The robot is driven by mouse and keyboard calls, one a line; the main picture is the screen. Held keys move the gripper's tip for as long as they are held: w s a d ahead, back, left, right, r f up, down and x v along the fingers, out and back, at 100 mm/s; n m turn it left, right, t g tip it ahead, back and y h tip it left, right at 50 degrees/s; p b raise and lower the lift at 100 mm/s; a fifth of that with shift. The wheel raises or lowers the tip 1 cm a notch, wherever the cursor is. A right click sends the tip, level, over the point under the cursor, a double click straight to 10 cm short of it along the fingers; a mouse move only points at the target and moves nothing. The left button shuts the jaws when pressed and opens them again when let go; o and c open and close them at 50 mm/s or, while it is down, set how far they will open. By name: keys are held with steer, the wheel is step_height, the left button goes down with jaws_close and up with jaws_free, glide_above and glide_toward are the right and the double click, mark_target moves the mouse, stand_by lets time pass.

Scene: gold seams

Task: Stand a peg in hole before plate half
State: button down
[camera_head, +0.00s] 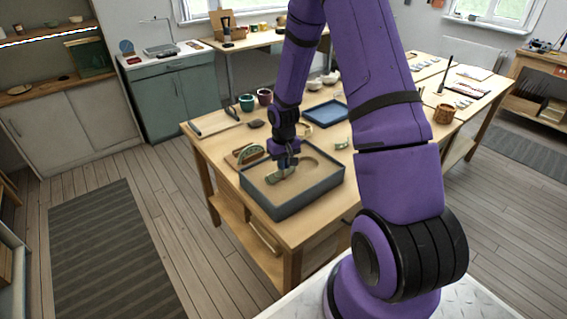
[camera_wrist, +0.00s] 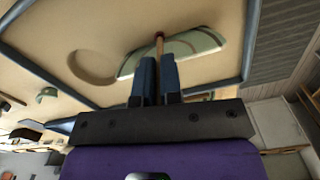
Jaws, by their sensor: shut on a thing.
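My gripper (camera_head: 287,161) is low over the sand-coloured bed of a dark grey-walled tray (camera_head: 316,195) on the wooden table. In the wrist view its two blue fingers (camera_wrist: 157,62) are shut on a thin brown peg (camera_wrist: 159,44), whose end shows beyond the fingertips. A pale green plate half (camera_wrist: 192,42) lies on the bed right at the peg. I cannot tell whether the peg touches it or sits in a hole; the fingers hide the hole area. The plate half also shows below the gripper in the head view (camera_head: 281,176).
A round hollow (camera_wrist: 92,67) is in the bed beside the plate half. A green piece in a wooden holder (camera_head: 247,154) stands by the tray's left wall.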

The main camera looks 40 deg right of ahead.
steer(key=shift+f, duration=0.5)
stand_by(1.2)
steer(key=c, duration=0.8)
jaws_free()
steer(key=shift+o, duration=0.2)
steer(key=shift+r, duration=0.1)
steer(key=shift+r, duration=2.9)
steer(key=shift+r, duration=0.1)
